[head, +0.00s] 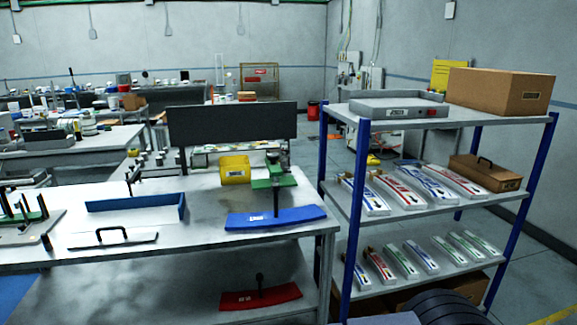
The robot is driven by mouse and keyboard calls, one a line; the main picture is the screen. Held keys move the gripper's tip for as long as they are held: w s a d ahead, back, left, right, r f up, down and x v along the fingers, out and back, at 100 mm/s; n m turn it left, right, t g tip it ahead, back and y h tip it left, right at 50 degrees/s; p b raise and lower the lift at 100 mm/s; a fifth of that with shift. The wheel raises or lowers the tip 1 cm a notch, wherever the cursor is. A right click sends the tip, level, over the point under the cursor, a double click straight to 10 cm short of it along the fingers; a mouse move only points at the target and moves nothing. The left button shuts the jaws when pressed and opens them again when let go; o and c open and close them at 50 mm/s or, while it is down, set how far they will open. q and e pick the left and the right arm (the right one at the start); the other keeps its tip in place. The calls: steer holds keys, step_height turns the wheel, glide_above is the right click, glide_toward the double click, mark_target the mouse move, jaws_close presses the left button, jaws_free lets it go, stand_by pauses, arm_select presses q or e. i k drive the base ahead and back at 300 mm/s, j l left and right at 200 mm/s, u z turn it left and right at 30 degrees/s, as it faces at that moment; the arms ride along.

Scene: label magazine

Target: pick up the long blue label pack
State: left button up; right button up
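Long white label packs with coloured print lie side by side on the middle shelf of the rack (345,200). Two of them carry blue print: the leftmost pack (366,196) and the third pack (428,187). A red-printed pack (398,190) lies between these two, and another red-printed pack (457,182) lies at the right. Shorter packs lie on the lower shelf, among them a blue-printed one (421,257). I cannot tell which blue pack is the one named. Neither of my grippers is in view.
A cardboard box (500,91) and grey tray (398,105) stand on the rack's top shelf. A brown case (486,172) sits right of the long packs. Blue posts (357,190) frame the rack. The workbench (190,225) at left holds a curved blue piece (300,216) and yellow bin (235,171).

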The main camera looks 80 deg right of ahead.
mark_target(438, 192)
steer(key=k+l+z, duration=0.1)
steer(key=z, duration=0.4)
steer(key=l+z, duration=0.2)
steer(key=z, duration=0.3)
steer(key=l+z, duration=0.2)
steer(key=z, duration=0.25)
steer(key=l+z, duration=0.2)
steer(key=z, duration=0.3)
steer(key=l+z, duration=0.2)
steer(key=z, duration=0.3)
steer(key=i+l+z, duration=0.45)
steer(key=l, duration=0.15)
steer(key=i+l+z, duration=0.45)
steer(key=i+l, duration=0.7)
steer(key=i+l+z, duration=0.05)
steer(key=i, duration=0.05)
